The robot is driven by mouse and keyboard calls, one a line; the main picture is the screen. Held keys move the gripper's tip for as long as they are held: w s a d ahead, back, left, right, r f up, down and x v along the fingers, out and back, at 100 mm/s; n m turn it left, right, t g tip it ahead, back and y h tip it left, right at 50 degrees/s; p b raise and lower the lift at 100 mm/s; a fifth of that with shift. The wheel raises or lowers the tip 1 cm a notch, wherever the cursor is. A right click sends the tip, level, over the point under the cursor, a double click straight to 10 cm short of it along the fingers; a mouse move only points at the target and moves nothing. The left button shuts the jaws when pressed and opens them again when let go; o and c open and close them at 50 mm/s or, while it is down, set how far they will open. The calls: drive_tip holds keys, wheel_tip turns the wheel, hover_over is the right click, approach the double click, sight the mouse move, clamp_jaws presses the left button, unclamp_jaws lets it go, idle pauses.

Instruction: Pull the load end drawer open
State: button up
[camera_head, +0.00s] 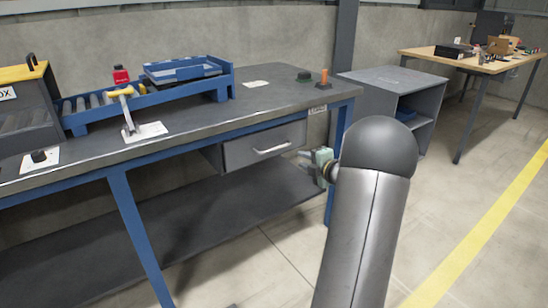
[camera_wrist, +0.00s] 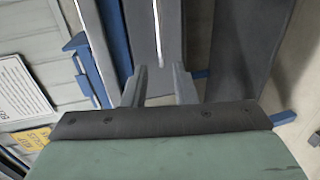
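The grey drawer (camera_head: 250,143) hangs under the right end of the dark workbench, below a small label (camera_head: 317,109). The bright handle (camera_wrist: 157,30) lies ahead, in line with the gap between the fingers. The drawer front (camera_wrist: 172,45) shows behind it.
The workbench (camera_head: 190,126) has blue legs and a lower shelf (camera_head: 235,205). A blue roller rack with a tray (camera_head: 185,70) stands on top. A grey cabinet (camera_head: 390,80) stands right of the bench. Floor in front is clear.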

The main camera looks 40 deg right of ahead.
sight(276, 149)
drive_tip(key=b+x, duration=0.2)
drive_tip(key=x, duration=1.4)
drive_tip(key=shift+w+a, duration=0.15)
drive_tip(key=shift+w, duration=0.3)
drive_tip(key=shift+c, duration=0.4)
clamp_jaws()
